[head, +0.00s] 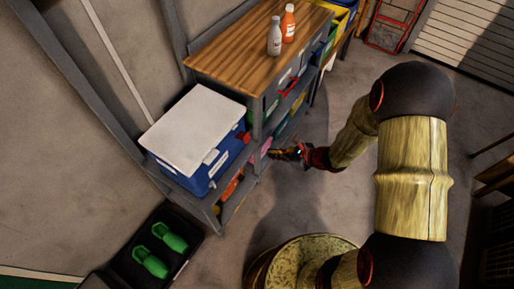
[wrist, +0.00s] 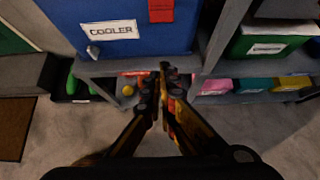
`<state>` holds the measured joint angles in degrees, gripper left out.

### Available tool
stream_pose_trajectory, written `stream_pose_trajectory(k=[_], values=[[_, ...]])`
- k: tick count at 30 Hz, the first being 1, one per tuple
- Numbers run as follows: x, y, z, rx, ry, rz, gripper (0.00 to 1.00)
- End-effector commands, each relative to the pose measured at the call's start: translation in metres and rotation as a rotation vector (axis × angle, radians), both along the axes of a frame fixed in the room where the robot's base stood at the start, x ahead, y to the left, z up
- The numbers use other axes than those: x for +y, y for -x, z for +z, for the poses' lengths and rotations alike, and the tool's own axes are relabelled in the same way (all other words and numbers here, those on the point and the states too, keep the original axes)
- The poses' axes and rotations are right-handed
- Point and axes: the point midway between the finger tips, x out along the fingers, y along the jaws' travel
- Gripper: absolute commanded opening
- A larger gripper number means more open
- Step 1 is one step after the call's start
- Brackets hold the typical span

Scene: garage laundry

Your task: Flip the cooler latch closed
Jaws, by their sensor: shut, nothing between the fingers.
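The cooler (head: 190,170) is a blue box with a white lid, standing on a grey shelf unit; the lid looks down. In the wrist view its blue front (wrist: 115,12) fills the top left, with a white COOLER label (wrist: 110,29) and a small grey spout. A red piece that looks like the latch (wrist: 160,10) hangs on the front, right of the label; it also shows in the head view (head: 243,136). Its upper end is cut off, so I cannot tell whether it is fastened. My gripper (wrist: 163,73) is shut and empty, below and in front of the cooler, apart from the latch.
A wooden worktop (head: 245,50) holds a grey bottle (head: 274,36) and an orange bottle (head: 288,22). A grey shelf post (wrist: 226,35) stands right of the cooler. Lower shelves hold coloured items. A black tray (head: 180,225) with green shoes lies on the floor. Floor before the shelf is clear.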

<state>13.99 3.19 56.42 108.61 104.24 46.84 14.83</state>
Motion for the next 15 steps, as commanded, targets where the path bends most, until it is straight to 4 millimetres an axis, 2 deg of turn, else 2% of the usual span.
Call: stream_pose_trajectory(k=[5, 15], values=[[0.010, -0.007, -0.013, 0.002, 0.000, 0.003, 0.00], [0.051, -0.038, -0.056, 0.001, 0.001, 0.005, 0.00]])
